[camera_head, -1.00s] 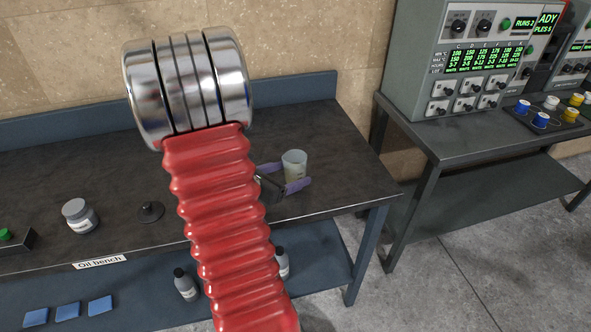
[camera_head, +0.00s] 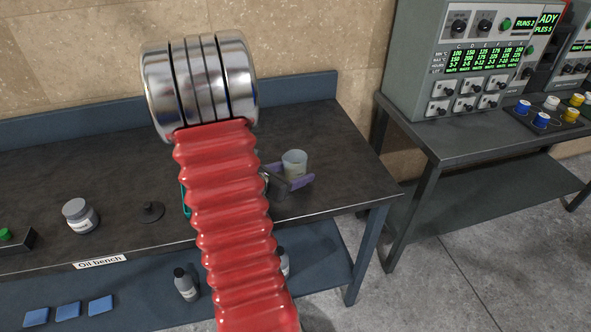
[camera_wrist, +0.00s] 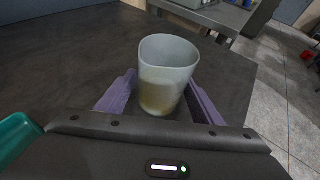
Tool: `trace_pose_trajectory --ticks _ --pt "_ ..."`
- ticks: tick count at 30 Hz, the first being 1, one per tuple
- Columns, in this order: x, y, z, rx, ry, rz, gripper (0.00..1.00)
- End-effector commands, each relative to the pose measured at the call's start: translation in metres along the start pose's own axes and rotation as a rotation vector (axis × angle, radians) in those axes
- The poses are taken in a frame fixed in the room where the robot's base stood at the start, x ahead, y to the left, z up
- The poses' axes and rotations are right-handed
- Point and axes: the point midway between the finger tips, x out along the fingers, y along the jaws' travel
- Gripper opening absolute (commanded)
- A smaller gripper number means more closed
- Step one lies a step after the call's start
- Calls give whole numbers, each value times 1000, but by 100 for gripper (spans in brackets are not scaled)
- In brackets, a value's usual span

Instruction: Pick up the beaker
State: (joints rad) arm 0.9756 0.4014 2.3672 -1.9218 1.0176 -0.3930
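The beaker (camera_head: 294,162) is a translucent cup with a little yellowish liquid low inside. It stands upright near the right end of the dark bench, and also shows in the middle of the wrist view (camera_wrist: 166,78). My gripper (camera_wrist: 162,88) has purple fingers on either side of the beaker. Their tips appear to be against its walls, so it looks shut on the beaker. In the head view my gripper (camera_head: 296,177) is partly hidden by my red arm sleeve, and only the near finger shows clearly. I see no clear gap under the beaker.
Bottles (camera_head: 185,284) stand on the lower shelf. A control machine (camera_head: 465,55) stands on the table at right. The bench around the beaker's right is clear.

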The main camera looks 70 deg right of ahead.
Motion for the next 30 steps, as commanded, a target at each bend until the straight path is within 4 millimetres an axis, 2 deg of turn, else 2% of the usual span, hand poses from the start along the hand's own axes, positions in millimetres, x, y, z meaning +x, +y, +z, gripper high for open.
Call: trace_pose_trajectory --ticks 2,15,30 --pt "0 0 0 0 0 0 54" --pt "0 0 0 0 0 0 23" --pt "-1 0 3 2 -1 0 23"
